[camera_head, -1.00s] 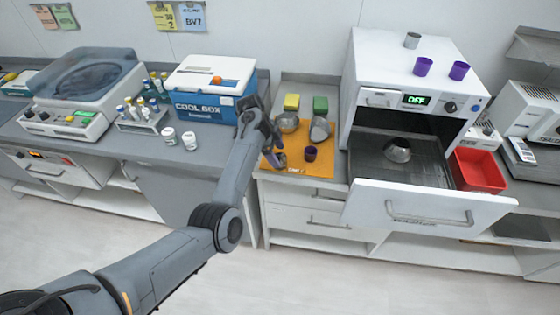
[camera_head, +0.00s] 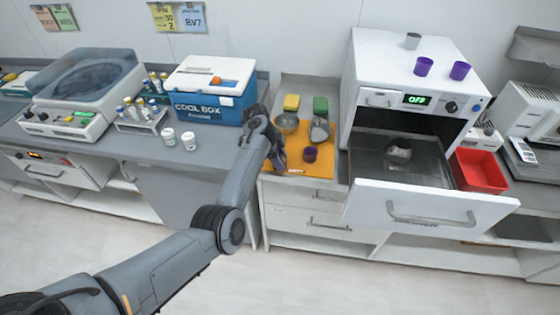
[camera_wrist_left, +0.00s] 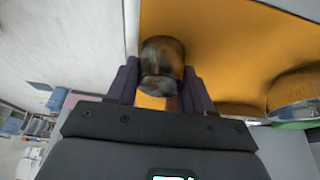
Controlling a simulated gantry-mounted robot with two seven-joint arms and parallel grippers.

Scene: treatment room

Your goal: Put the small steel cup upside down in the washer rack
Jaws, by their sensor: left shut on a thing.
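My left gripper (camera_head: 278,160) is at the left edge of the orange mat (camera_head: 315,170). In the left wrist view it is shut on the small steel cup (camera_wrist_left: 162,66), which sits between the two purple-grey fingers above or at the mat edge. I cannot tell whether the cup still touches the mat. In the head view the cup is hidden by the gripper. The washer (camera_head: 410,70) has its door down and its dark rack (camera_head: 430,172) pulled out. A steel bowl (camera_head: 398,152) lies in the rack. My right gripper is not in view.
On the mat are two steel vessels (camera_head: 287,122) (camera_head: 319,130) and a purple cup (camera_head: 310,154). Yellow (camera_head: 291,102) and green (camera_head: 320,105) sponges lie behind. A red bin (camera_head: 481,170) stands right of the rack. Rack space around the bowl is free.

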